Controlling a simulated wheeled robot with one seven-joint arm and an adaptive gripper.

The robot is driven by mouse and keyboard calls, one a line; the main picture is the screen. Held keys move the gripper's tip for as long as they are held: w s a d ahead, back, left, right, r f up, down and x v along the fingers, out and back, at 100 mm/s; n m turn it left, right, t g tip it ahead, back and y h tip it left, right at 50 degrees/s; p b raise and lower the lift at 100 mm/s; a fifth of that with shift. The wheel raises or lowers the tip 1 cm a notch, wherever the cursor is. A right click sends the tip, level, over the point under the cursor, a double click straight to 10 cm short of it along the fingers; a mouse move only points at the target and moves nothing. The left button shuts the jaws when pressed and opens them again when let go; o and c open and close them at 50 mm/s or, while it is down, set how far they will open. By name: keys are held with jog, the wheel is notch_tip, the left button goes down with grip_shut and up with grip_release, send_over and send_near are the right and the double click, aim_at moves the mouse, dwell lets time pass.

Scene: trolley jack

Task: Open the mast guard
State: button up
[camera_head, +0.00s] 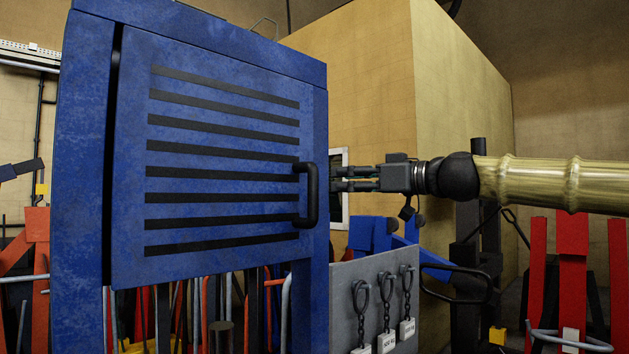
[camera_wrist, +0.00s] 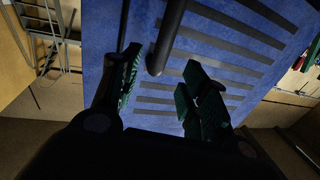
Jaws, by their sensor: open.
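The mast guard (camera_head: 220,185) is a blue panel with several dark horizontal slots, set in a blue frame (camera_head: 80,180). A dark gap runs down its left edge. Its black bar handle (camera_head: 312,195) stands upright near the right edge. My gripper (camera_head: 333,179) is just right of the handle in the head view, level with its upper half, fingers pointing left. It is open and empty. In the wrist view the handle (camera_wrist: 168,38) shows between the directions of the two green-padded fingers (camera_wrist: 160,85), apparently ahead of their tips. I see no contact.
A grey board (camera_head: 375,300) with several hooks, chains and tags stands below my gripper. Red stands (camera_head: 572,280) are at the lower right. A large tan block (camera_head: 440,90) stands behind. Coloured rods and stands crowd the space under the guard.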

aim_at(314, 182)
jog(key=p+x, duration=0.2)
jog(key=x, duration=0.7)
jog(key=shift+a+p, duration=0.1)
jog(key=shift+p, duration=0.3)
grip_shut()
